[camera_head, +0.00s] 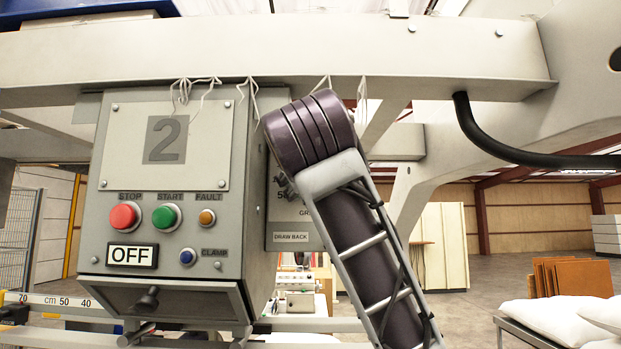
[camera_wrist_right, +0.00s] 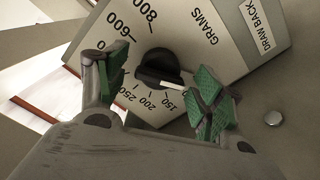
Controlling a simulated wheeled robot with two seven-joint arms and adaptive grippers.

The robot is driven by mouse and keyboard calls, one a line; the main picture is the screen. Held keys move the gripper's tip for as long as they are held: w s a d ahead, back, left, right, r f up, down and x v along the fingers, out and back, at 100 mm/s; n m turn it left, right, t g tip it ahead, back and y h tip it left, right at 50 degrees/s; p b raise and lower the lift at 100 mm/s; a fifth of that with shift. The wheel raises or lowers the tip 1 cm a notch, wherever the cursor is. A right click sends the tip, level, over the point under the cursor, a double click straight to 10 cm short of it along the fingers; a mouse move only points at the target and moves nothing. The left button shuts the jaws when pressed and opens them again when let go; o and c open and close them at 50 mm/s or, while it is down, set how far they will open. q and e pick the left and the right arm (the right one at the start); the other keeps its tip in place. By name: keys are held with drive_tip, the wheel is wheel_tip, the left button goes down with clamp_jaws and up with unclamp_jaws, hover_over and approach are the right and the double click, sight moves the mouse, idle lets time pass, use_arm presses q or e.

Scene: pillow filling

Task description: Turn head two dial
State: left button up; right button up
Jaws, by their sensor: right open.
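The head two box (camera_head: 167,195) hangs from a beam, with a large 2 on its front and a display reading OFF. A side plate (camera_head: 290,237) marked DRAW BACK shows beside it, partly hidden behind my raised right arm. In the right wrist view the black dial (camera_wrist_right: 157,66) sits on a plate marked GRAMS, ringed by numbers. Its white pointer is toward the 150 side. My right gripper (camera_wrist_right: 162,92) is open, its green-padded fingers on either side of the dial. Contact with the knob cannot be told. My left gripper is not in view.
The box front carries a red STOP button (camera_head: 125,216), a green START button (camera_head: 167,217), an orange FAULT light (camera_head: 206,218) and a blue CLAMP button (camera_head: 187,257). A beam (camera_head: 440,55) crosses above. A black hose (camera_head: 500,150) curves at the right. White pillows (camera_head: 560,320) lie lower right.

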drive_tip(key=s, duration=1)
drive_tip(key=shift+s, duration=0.4)
drive_tip(key=shift+f, duration=0.1)
idle(0.3)
